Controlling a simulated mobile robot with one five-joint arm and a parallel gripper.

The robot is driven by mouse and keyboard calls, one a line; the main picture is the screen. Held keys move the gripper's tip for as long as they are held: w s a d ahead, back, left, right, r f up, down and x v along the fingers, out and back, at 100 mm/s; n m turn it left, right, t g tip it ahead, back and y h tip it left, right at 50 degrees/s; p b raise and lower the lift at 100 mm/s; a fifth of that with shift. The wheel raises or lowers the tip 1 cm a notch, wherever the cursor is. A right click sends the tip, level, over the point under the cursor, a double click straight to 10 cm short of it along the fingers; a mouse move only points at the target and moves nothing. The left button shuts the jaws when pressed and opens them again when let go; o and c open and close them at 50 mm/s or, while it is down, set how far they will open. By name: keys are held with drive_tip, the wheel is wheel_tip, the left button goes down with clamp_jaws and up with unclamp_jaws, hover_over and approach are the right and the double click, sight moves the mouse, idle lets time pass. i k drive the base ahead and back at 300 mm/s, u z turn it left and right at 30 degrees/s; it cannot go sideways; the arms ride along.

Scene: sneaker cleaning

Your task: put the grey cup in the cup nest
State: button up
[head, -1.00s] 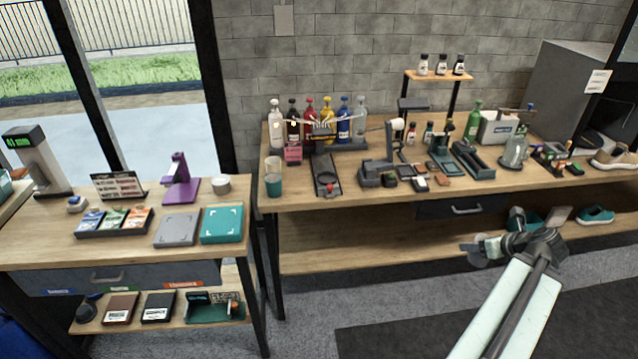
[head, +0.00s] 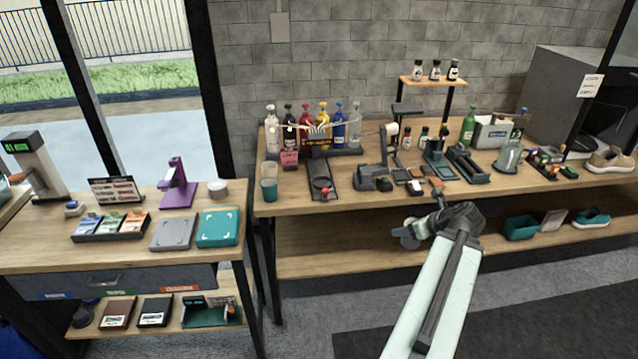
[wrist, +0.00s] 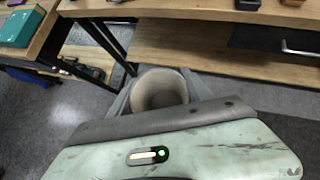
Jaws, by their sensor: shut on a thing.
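The grey cup (wrist: 160,92) is between the jaws of my gripper (wrist: 160,100) in the wrist view, its round open mouth facing the camera. My gripper is shut on it. In the head view my gripper (head: 412,236) holds the cup in front of the workbench, at about the height between its top and lower shelf; the fingers are small and hard to make out there. A teal cup-like vessel with a paler upper part (head: 269,184) stands at the workbench's front left corner. I cannot tell for sure which thing is the cup nest.
The workbench top (head: 300,203) is crowded with bottles, tools and small stands. A side table (head: 120,257) on the left holds a purple stand (head: 179,188) and flat pads. A floor gap separates the tables.

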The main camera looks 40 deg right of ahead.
sight(322, 185)
drive_tip(key=i, duration=1.15)
drive_tip(key=u, duration=0.15)
